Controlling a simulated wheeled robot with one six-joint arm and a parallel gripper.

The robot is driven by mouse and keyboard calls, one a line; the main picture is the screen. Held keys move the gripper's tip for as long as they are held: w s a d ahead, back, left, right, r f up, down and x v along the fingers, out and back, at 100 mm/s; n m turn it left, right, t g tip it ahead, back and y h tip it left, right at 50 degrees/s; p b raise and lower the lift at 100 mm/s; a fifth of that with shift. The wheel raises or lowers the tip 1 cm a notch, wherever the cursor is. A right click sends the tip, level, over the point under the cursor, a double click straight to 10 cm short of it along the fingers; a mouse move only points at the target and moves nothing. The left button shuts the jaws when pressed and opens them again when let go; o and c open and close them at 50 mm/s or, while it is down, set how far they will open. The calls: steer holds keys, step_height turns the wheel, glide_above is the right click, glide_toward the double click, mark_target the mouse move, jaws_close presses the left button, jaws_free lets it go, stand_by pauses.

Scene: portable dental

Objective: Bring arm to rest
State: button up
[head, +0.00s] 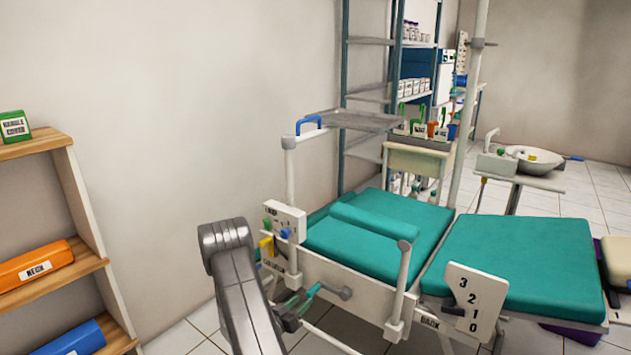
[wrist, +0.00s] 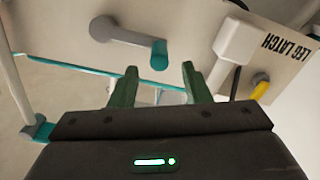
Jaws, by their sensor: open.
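My arm (head: 240,285) reaches up from the bottom of the head view and bends over at its top, in front of the near side of a dental chair with green cushions (head: 385,235). In the wrist view my gripper (wrist: 155,78) shows two green fingers spread apart, with nothing between them. Beyond the fingers is a grey lever with a teal end (wrist: 158,55); it looks apart from them. A panel marked LEG LATCH (wrist: 285,50) is at the upper right, with a white handle (wrist: 235,55) and a yellow-tipped part (wrist: 260,85).
A wooden shelf (head: 45,145) with an orange box (head: 38,265) and a blue box (head: 75,340) stands at left. A number panel (head: 473,298) is on the chair's near side. A grey tray (head: 350,120) stands above the chair. A basin (head: 535,160) is behind right.

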mark_target(308, 295)
steer(key=b+x, duration=0.1)
steer(key=x, duration=0.5)
steer(key=shift+w+d, duration=0.2)
steer(key=shift+w, duration=0.05)
steer(key=shift+r, duration=0.1)
steer(key=shift+s+a, duration=0.1)
